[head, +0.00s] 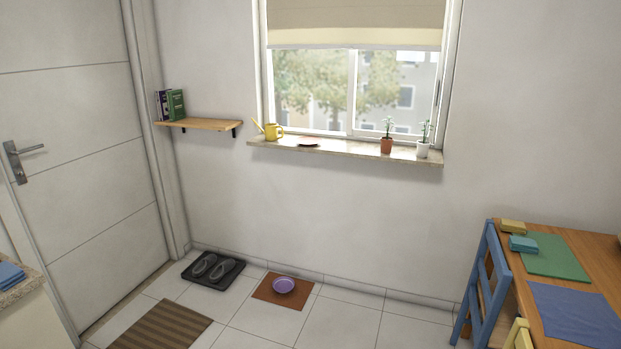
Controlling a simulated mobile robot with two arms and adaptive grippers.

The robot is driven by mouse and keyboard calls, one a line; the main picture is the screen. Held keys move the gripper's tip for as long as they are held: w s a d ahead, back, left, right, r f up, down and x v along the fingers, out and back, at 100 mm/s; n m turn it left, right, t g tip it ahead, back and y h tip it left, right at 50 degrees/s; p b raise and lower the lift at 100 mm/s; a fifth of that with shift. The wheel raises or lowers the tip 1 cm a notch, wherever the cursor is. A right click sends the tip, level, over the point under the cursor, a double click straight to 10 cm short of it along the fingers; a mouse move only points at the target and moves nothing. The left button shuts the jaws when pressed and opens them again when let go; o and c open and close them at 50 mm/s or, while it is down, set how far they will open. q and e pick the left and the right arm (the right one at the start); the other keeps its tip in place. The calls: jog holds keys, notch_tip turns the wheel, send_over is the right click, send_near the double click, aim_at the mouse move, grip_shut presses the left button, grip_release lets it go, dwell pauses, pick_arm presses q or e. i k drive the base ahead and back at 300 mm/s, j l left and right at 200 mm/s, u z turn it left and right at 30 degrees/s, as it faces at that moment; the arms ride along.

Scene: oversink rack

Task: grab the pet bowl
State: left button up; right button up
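A purple pet bowl (284,285) stands upright on a brown-orange mat (266,293). The mat lies on the tiled floor close to the back wall, below the window. Nothing covers the bowl in the head view. Neither of my grippers shows in this view.
A black tray (233,275) with grey shoes lies left of the bowl. A striped brown rug (165,328) is in front of the door. A wooden table (590,262) with a blue chair (486,290) stands at right. Bare floor tiles (335,325) lie between the bowl and the chair.

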aim_at(282, 285)
jog(key=i, duration=2)
